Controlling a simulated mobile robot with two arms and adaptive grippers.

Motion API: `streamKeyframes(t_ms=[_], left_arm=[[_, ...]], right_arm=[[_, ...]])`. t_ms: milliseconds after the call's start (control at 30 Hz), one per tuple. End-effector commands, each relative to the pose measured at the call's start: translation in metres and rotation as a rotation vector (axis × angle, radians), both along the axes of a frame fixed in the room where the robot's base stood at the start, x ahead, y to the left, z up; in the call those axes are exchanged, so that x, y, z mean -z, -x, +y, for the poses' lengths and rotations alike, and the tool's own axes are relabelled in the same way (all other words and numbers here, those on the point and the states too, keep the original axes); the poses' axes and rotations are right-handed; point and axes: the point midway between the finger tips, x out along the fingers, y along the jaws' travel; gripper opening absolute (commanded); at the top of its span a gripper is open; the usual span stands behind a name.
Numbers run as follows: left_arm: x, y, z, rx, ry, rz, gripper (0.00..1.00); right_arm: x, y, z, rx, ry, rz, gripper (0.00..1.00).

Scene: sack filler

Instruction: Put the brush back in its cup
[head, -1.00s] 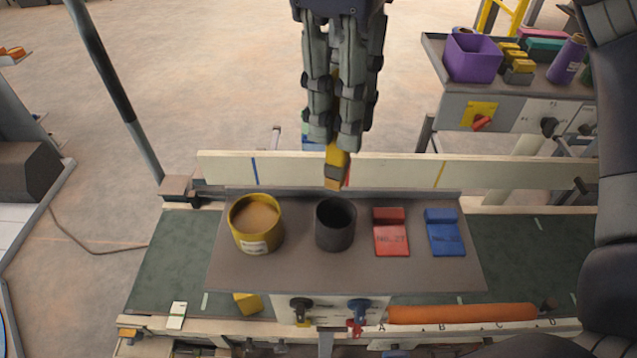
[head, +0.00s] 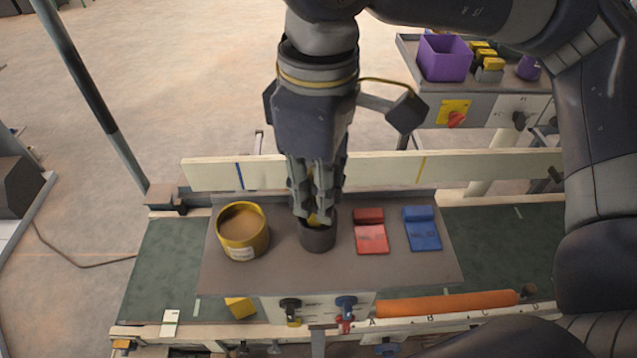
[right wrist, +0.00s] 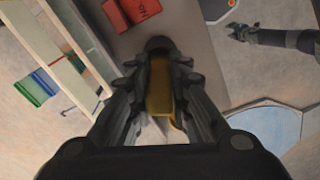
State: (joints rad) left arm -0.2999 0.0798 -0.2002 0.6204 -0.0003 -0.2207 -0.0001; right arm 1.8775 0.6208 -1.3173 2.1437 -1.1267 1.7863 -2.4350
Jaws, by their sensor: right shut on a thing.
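The dark grey cup (head: 318,239) stands upright on the grey shelf, between the yellow tub and the red block. My right gripper (head: 314,218) points down at the cup's mouth, its fingers shut on the brush. A bit of the brush's yellow handle (head: 313,219) shows between the fingers. The brush's lower end is hidden, so how far it reaches into the cup cannot be told. In the right wrist view the yellow brush (right wrist: 160,95) lies between the fingers, with the dark cup (right wrist: 158,44) just beyond. My left gripper (right wrist: 240,32) shows small there; its opening is unclear.
A yellow tub (head: 242,232) with brown contents stands left of the cup. A red block (head: 371,236) and a blue block (head: 422,230) lie to the right. A pale rail (head: 210,174) runs behind the shelf. An orange roller (head: 450,304) lies in front.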

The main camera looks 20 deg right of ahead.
Motion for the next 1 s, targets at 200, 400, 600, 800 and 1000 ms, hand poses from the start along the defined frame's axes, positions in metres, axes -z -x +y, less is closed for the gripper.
streamKeyframes(t_ms=[200,400,600,800,1000], left_arm=[[0.006,0.0,0.0,0.0,0.0,0.0,0.4],[0.004,0.0,0.0,0.0,0.0,-0.001,0.4],[0.003,0.0,0.0,0.0,0.0,-0.001,0.4],[0.004,-0.001,0.0,0.0,0.0,-0.001,0.4],[0.015,0.0,0.0,-0.001,0.0,-0.001,0.4]], right_arm=[[0.005,0.0,0.0,-0.001,0.001,0.001,0.0],[0.003,0.0,0.0,-0.001,0.001,0.0,0.38],[0.002,0.0,0.0,-0.001,0.001,0.0,0.38],[-0.01,-0.001,0.001,0.0,-0.001,-0.003,0.38],[-0.052,0.0,0.002,-0.001,-0.002,-0.003,0.38]])
